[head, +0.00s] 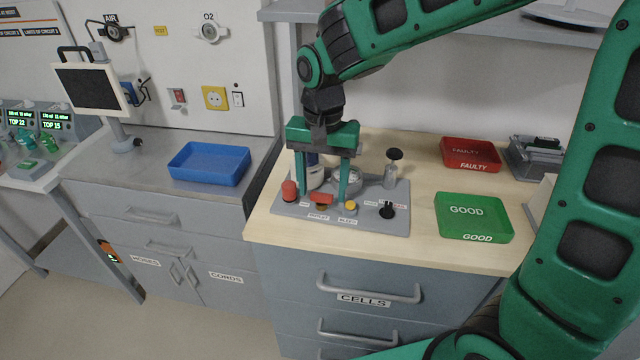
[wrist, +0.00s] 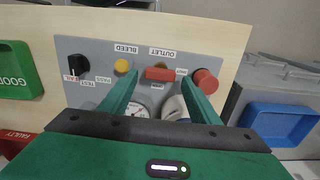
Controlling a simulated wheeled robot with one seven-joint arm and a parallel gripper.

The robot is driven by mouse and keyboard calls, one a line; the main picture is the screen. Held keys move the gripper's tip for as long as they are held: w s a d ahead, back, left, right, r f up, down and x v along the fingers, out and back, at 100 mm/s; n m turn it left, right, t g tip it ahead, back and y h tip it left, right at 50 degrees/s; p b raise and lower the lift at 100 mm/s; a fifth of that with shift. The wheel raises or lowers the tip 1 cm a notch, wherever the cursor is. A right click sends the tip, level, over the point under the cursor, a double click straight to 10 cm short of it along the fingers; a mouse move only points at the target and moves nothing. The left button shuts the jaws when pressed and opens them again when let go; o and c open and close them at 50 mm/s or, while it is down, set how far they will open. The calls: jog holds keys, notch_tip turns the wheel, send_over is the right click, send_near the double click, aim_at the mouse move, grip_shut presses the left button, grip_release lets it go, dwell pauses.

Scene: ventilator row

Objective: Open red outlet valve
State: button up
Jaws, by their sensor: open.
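The red outlet valve handle (head: 321,198) sits on the grey test panel (head: 365,222), beside the OUTLET label. In the wrist view, the red handle (wrist: 160,73) is a short bar lying crosswise between my fingertips. My gripper (head: 323,195) points down over the panel, open and empty; it also shows in the wrist view (wrist: 160,78). One finger is on each side of the handle in the picture; I cannot tell whether they touch it or stay above it. A round red knob (head: 289,190) is just left of the handle, close to my left finger.
A yellow BLEED button (head: 351,207), a black selector knob (head: 387,210), a black-topped post (head: 394,155) and a gauge (wrist: 138,109) share the panel. A green GOOD tray (head: 475,205) and red FAULTY tray (head: 470,142) are right; a blue tray (head: 209,150) is left.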

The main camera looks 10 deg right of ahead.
jog(key=c, duration=1.1)
jog(key=shift+o, duration=0.2)
jog(key=shift+n, duration=0.4)
jog(key=n, duration=0.4)
jog(key=shift+w+a, duration=0.1)
jog(key=shift+a, duration=0.1)
jog(key=n, duration=0.4)
jog(key=shift+a, duration=0.1)
jog(key=n, duration=0.5)
jog(key=shift+a, duration=0.1)
jog(key=shift+r+n, duration=0.1)
jog(key=shift+n, duration=1.8)
